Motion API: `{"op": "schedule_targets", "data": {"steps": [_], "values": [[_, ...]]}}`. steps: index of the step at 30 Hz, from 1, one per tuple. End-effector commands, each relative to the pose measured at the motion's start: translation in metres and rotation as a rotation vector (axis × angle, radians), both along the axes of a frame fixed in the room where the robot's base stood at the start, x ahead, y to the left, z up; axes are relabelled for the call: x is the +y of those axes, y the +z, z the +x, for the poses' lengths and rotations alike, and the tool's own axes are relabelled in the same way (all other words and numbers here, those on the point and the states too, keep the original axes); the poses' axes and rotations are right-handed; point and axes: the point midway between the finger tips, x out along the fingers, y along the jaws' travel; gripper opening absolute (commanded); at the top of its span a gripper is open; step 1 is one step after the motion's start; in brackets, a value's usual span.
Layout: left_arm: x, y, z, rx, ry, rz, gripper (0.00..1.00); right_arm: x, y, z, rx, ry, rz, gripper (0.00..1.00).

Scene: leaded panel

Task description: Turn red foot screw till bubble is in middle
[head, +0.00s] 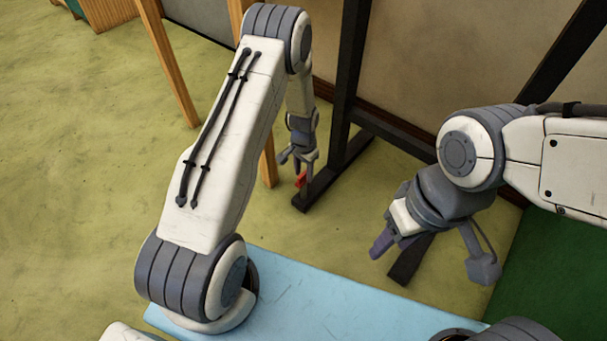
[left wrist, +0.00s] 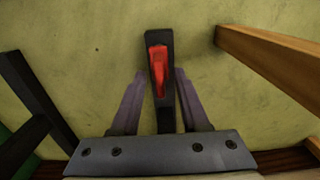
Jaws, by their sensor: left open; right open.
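The red foot screw (head: 300,180) sits at the near end of a black foot bar (head: 322,187) on the floor. In the left wrist view the red foot screw (left wrist: 158,72) lies along the black bar (left wrist: 164,118). My left gripper (head: 299,163) points down at it from above. In the left wrist view its purple fingers (left wrist: 160,82) are open, one on each side of the screw and bar, with gaps showing. Whether they are at its height I cannot tell. My right gripper (head: 383,243) is off to the right, open and apart from the screw. No bubble is visible.
A black upright (head: 350,70) rises from the foot bar close to my left gripper. Wooden legs (head: 170,65) stand to the left; one also shows in the left wrist view (left wrist: 270,62). Another black bar lies below my right gripper. The yellow-green floor at left is clear.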

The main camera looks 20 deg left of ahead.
Motion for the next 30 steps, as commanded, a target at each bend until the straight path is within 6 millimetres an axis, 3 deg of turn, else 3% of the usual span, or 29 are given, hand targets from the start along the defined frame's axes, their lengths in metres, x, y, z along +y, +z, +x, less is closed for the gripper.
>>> {"op": "schedule_targets", "data": {"steps": [6,9,10,20,30], "values": [[0.000,0.000,0.000,0.000,0.000,0.000,0.45,0.000,0.000,0.000,0.000,0.000,0.000,0.50],[0.000,0.000,0.000,0.000,0.000,0.000,0.07,0.000,0.000,0.000,0.000,0.000,0.000,0.50],[0.000,0.000,0.000,0.000,0.000,0.000,0.00,0.000,0.000,0.000,0.000,0.000,0.000,0.50],[0.000,0.001,0.000,0.000,-0.016,0.000,0.00,0.000,0.004,0.000,0.000,0.000,0.000,0.50],[0.000,0.005,0.000,0.002,-0.192,0.000,0.00,0.000,0.028,0.000,0.000,0.000,0.000,0.50]]}}
